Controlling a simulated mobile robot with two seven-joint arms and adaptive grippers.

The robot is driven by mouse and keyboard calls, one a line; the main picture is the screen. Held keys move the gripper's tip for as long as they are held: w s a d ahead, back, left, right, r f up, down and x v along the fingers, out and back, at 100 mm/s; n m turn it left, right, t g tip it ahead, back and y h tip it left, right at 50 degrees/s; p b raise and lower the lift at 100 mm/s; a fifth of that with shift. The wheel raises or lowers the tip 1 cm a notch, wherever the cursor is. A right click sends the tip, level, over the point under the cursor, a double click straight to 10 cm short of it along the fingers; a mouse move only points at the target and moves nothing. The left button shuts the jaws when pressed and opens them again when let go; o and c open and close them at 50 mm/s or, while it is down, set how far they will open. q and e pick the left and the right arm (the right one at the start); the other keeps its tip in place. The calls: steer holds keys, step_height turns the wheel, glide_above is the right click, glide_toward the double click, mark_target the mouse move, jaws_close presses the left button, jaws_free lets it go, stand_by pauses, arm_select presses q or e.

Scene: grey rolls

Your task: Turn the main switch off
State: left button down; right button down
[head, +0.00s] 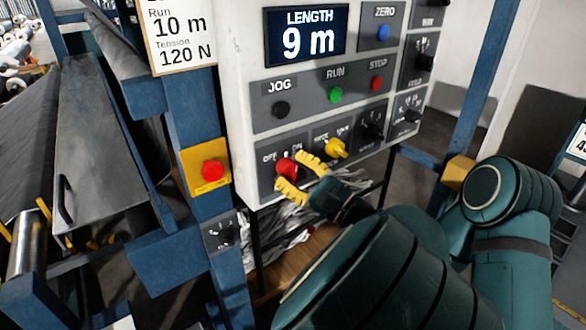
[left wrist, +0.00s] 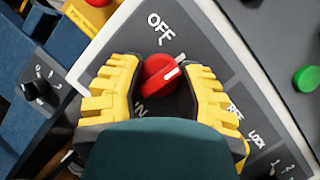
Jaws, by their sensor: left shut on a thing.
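The main switch is a red rotary knob (head: 287,168) at the lower left of the control panel (head: 240,110), with OFF lettered at its upper left and ON at its upper right. In the left wrist view the red knob (left wrist: 160,78) sits between the two yellow fingers. Its white mark points right, away from the OFF lettering at the top. My left gripper (head: 302,177) is shut on this knob; it fills the lower middle of the left wrist view (left wrist: 165,95). The ON lettering is hidden there. My right gripper is not in view.
A yellow knob (head: 335,148) is close right of the red one. JOG, RUN and STOP buttons sit above, under a display (head: 306,33) reading LENGTH 9 m. A red button on a yellow plate (head: 205,168) is on the blue post at left. Crumpled grey material lies below the panel.

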arm_select(q)
steer(key=n+g, duration=0.1)
steer(key=n, duration=0.1)
steer(key=n+g, duration=0.1)
steer(key=n, duration=0.2)
steer(key=shift+w+r+n+h, duration=0.1)
steer(key=shift+r+n+h, duration=0.1)
steer(key=shift+n+h, duration=0.1)
steer(key=n+g+b, duration=0.1)
steer(key=n, duration=0.2)
steer(key=shift+h, duration=0.4)
steer(key=shift+r+n+g+h+b, duration=0.1)
steer(key=shift+n+g+h+b, duration=0.25)
steer(key=shift+n+b, duration=0.55)
steer(key=shift+n, duration=0.4)
steer(key=c, duration=0.5)
jaws_free()
steer(key=shift+a, duration=0.1)
steer(key=shift+h, duration=0.25)
steer(key=shift+p, duration=0.3)
